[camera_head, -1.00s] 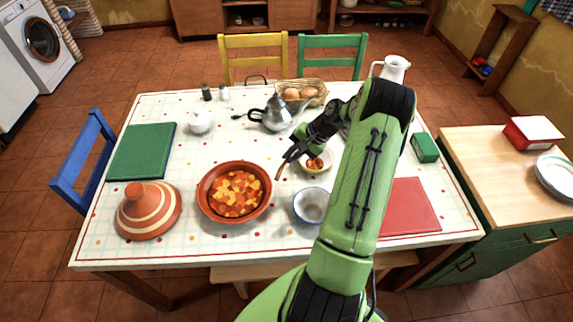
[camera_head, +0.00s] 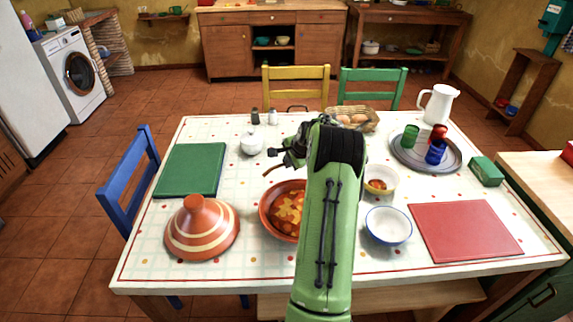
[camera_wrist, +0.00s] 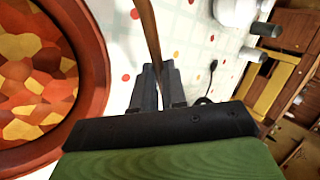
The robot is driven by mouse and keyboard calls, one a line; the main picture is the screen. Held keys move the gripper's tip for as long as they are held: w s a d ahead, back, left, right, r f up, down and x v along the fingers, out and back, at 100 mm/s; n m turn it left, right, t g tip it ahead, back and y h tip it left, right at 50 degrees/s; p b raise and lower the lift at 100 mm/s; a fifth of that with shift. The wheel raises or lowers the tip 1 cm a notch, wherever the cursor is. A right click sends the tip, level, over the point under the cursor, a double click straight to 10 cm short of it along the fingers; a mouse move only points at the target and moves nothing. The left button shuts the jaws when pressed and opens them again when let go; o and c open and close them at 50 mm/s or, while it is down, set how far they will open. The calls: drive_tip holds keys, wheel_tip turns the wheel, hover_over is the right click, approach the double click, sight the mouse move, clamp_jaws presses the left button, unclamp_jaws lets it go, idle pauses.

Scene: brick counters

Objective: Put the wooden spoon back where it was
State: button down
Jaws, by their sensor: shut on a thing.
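My gripper (camera_head: 281,155) is shut on the wooden spoon (camera_head: 272,170) and holds it above the table, near the back edge of the terracotta dish (camera_head: 266,217). In the wrist view the spoon's brown stem (camera_wrist: 148,32) runs up from between the dark fingertips (camera_wrist: 158,82) and leaves the picture at the top. The dish of orange and red stew (camera_wrist: 35,80) lies left of the fingers there. A small bowl of stew (camera_head: 381,183) stands to the right of my arm. Part of the dish is hidden by my arm.
A striped tagine lid (camera_head: 201,228) stands at left, before a green board (camera_head: 190,170). A white-blue bowl (camera_head: 388,226) and red board (camera_head: 465,231) are at right. A tray (camera_head: 405,160) with cups stands behind. A white pot (camera_head: 251,143) is near the gripper.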

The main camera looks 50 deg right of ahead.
drive_tip(key=shift+w+a+f, duration=0.1)
drive_tip(key=shift+f, duration=0.05)
drive_tip(key=shift+f+b, duration=1.6)
drive_tip(key=shift+f, duration=1.1)
drive_tip(key=c, duration=1.1)
unclamp_jaws()
drive_tip(key=shift+r, duration=0.1)
drive_tip(key=p+v, duration=0.4)
drive_tip(key=v, duration=1.1)
drive_tip(key=shift+s+r, duration=0.2)
drive_tip(key=shift+r, duration=0.1)
drive_tip(key=shift+a, duration=0.1)
